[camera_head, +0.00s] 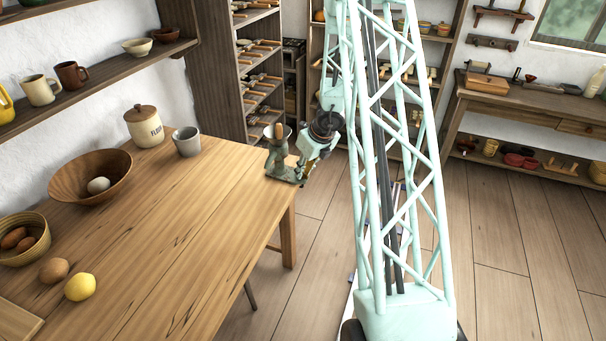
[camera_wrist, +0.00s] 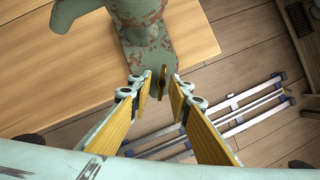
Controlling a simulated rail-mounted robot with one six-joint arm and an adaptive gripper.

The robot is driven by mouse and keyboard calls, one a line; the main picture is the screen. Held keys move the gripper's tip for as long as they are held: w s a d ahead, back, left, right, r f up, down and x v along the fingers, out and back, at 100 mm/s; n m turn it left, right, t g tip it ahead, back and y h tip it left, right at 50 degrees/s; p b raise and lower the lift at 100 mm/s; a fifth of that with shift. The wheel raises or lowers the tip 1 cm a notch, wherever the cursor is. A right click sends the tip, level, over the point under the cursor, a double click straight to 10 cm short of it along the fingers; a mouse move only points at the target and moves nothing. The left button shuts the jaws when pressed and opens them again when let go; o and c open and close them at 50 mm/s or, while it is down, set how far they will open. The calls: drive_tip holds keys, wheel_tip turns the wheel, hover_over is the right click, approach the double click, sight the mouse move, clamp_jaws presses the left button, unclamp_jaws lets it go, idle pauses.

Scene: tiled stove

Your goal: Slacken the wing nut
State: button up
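A green, rust-flecked grinder (camera_head: 276,157) is clamped at the table's far right corner; part of its body and clamp (camera_wrist: 148,45) shows in the wrist view. The brass-coloured wing nut (camera_wrist: 162,84) sits at the lower end of the clamp. My gripper (camera_wrist: 161,77) is open, with its yellow-padded fingers on either side of the wing nut. A gap shows between each finger and the nut; their difference in depth is hard to tell. In the head view my gripper (camera_head: 308,168) is beside the grinder, and the wing nut cannot be made out.
The wooden table (camera_head: 165,235) holds a grey cup (camera_head: 187,142), a flour jar (camera_head: 144,127), a wooden bowl (camera_head: 75,190) and a lemon (camera_head: 80,287). Shelves and a workbench (camera_head: 535,105) line the walls. The wood floor (camera_head: 520,250) is open to the right.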

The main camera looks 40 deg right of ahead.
drive_tip(key=shift+w+f, duration=0.15)
drive_tip(key=shift+f, duration=0.15)
drive_tip(key=shift+c, duration=0.7)
clamp_jaws()
drive_tip(key=shift+r+n+y+p, duration=0.1)
drive_tip(key=shift+n+y+p, duration=0.2)
drive_tip(key=shift+n+p, duration=0.45)
